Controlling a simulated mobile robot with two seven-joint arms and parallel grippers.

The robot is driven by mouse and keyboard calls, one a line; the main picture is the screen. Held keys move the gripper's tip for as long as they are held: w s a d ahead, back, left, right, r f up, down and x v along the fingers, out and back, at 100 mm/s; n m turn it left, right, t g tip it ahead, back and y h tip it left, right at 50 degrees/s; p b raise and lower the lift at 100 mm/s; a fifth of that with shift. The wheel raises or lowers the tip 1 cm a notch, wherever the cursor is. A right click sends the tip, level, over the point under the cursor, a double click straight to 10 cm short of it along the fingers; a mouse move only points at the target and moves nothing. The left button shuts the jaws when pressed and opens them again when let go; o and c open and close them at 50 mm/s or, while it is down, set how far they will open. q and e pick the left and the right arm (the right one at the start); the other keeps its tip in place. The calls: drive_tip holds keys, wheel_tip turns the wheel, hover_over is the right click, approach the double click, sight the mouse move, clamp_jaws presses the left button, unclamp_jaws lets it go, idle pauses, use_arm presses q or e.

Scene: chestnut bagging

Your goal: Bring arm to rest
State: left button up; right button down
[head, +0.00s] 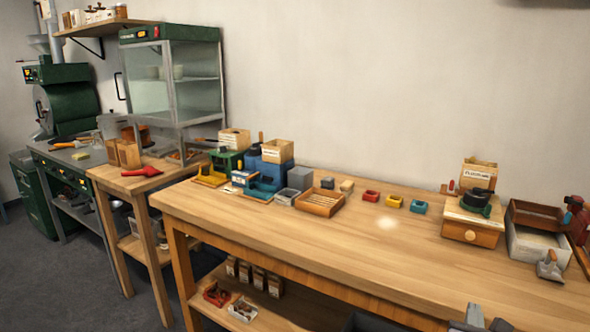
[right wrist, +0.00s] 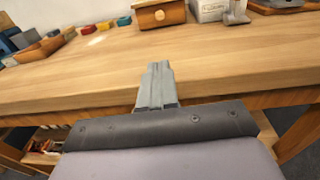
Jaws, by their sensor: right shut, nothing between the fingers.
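My right gripper (head: 475,315) shows at the bottom edge of the head view, to the right of centre, in front of the long wooden table (head: 330,240). In the right wrist view the gripper (right wrist: 158,70) has its grey fingers together with nothing between them. It points towards the tabletop (right wrist: 85,75) from near the table's front edge and appears apart from all objects there. My left gripper is not in view.
A small wooden drawer box (head: 472,222), a grey-white box (head: 535,245) and a scoop (head: 549,268) stand at the right. A wooden tray (head: 320,202) and small coloured blocks lie further left. The front middle of the tabletop is clear.

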drive_tip(key=s+a+f+m+g+y, duration=0.1)
drive_tip(key=s+a+f+m+y, duration=0.15)
drive_tip(key=f+m, duration=0.2)
drive_tip(key=s+a+f+m+g+y, duration=0.1)
drive_tip(key=s+a+f+m+y, duration=0.15)
drive_tip(key=f, duration=0.25)
drive_tip(key=s+a+f+m+g+y, duration=0.1)
drive_tip(key=s+a+f+m+y, duration=0.1)
drive_tip(key=s+a+f+m, duration=0.3)
drive_tip(key=s+a+f+m+g+y, duration=0.1)
drive_tip(key=s+a+f+m+y, duration=0.2)
drive_tip(key=s+m, duration=1)
drive_tip(key=a+f+m, duration=0.1)
drive_tip(key=m, duration=0.2)
drive_tip(key=shift+s+a+f+g+y, duration=0.3)
drive_tip(key=shift+s+a+f, duration=0.05)
drive_tip(key=shift+s+a, duration=0.05)
